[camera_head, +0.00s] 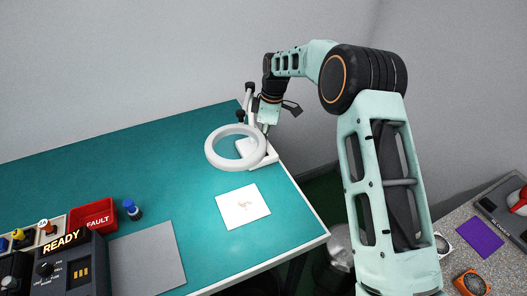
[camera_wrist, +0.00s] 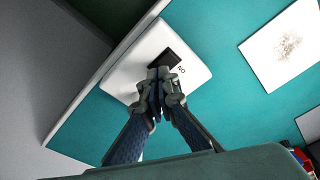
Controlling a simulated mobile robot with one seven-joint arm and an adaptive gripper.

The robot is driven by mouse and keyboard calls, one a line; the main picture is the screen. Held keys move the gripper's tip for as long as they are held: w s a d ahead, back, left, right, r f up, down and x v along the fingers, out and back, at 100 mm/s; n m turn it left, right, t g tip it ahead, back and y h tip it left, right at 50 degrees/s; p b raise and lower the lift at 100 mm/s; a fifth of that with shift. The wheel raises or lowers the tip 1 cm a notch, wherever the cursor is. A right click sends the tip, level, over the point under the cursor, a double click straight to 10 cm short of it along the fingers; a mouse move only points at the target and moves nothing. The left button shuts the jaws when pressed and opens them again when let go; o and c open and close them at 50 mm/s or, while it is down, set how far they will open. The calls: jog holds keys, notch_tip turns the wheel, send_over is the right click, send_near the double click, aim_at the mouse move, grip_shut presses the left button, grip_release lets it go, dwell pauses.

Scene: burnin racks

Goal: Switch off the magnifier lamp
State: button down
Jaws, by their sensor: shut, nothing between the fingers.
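The magnifier lamp has a white ring head (camera_head: 239,167) over the teal bench, and the bench below it looks brighter than elsewhere. Its white base (camera_head: 270,157) sits near the bench's right edge. In the wrist view the base (camera_wrist: 128,73) fills the upper middle, with a dark switch (camera_wrist: 171,58) and lettering that reads ON, turned over, beside it. My gripper (camera_wrist: 163,73) is shut and empty, with its fingertips over the base right at the switch. They hide part of the switch; I cannot tell whether they touch it. In the head view the lamp partly hides my gripper.
A white sheet with a faint mark (camera_head: 243,206) lies in front of the lamp. A grey mat (camera_head: 147,258), a red FAULT bin (camera_head: 94,216), a blue-capped bottle (camera_head: 132,210) and a READY console (camera_head: 70,262) stand at left. A grey speckled bench (camera_head: 455,220) is at right.

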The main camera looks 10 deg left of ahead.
jog(key=shift+f, duration=0.45)
jog(key=shift+r, duration=0.1)
jog(key=shift+r+p, duration=1.7)
jog(key=shift+r, duration=1.75)
